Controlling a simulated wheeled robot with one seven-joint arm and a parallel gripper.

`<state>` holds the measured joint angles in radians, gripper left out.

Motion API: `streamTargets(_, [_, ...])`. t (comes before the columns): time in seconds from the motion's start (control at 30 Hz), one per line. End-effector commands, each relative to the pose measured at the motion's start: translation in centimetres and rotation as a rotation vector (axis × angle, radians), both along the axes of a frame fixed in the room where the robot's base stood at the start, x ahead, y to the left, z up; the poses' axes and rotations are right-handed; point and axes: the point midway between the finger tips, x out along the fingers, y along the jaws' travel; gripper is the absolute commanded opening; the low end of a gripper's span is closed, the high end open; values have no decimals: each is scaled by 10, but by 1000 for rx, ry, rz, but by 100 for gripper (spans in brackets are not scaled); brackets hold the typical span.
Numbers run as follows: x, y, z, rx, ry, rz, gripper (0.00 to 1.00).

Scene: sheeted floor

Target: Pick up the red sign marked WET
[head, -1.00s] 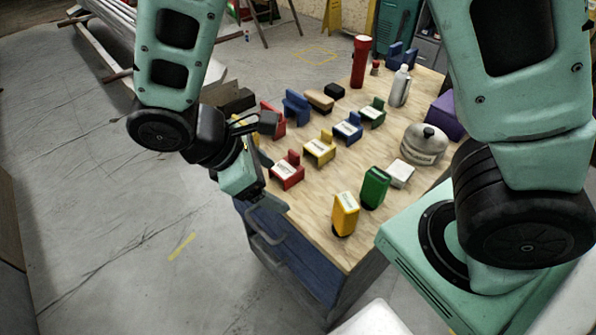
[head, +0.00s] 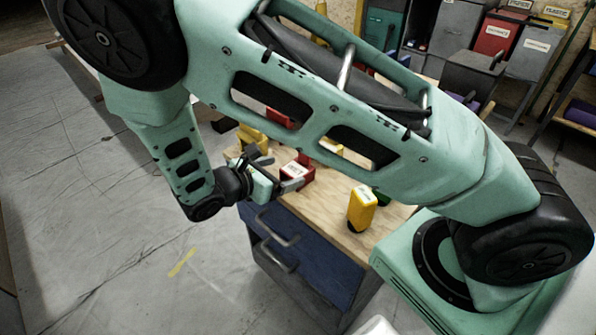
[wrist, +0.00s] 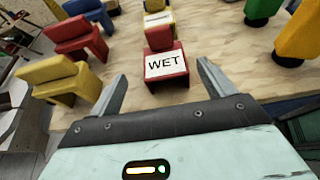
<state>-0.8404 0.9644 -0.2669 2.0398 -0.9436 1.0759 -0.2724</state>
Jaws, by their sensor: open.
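The red sign marked WET (wrist: 166,66) stands on the wooden table near its edge, shaped like a small chair with a white label facing up. In the head view the red sign (head: 297,172) is just right of my gripper (head: 280,172), partly covered by it. In the wrist view my gripper (wrist: 163,85) is open, with one finger on each side of the sign's near end. The sign is ahead of the palm with a gap between. I cannot tell from these views whether a finger touches it.
A yellow sign (wrist: 60,82) and another red sign (wrist: 75,40) stand to the left on the table (wrist: 205,70). A yellow bottle-like item (head: 361,208) stands to the right. A drawer cabinet (head: 300,240) is below. My arm hides much of the table.

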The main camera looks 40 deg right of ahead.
Motion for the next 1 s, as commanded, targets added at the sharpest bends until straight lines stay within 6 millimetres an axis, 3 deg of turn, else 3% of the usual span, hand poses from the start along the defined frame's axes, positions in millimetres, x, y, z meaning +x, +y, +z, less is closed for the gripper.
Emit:
streamTargets(0.1, [3,-17,-7,-1,1,-1,82])
streamTargets(0.37, [4,-34,-15,-1,3,-1,82])
streamTargets(0.63, [7,-67,-32,0,2,-2,82])
streamTargets(0.97, [8,-73,-34,1,-1,0,82])
streamTargets(1.0, [8,-73,-34,1,-1,0,71])
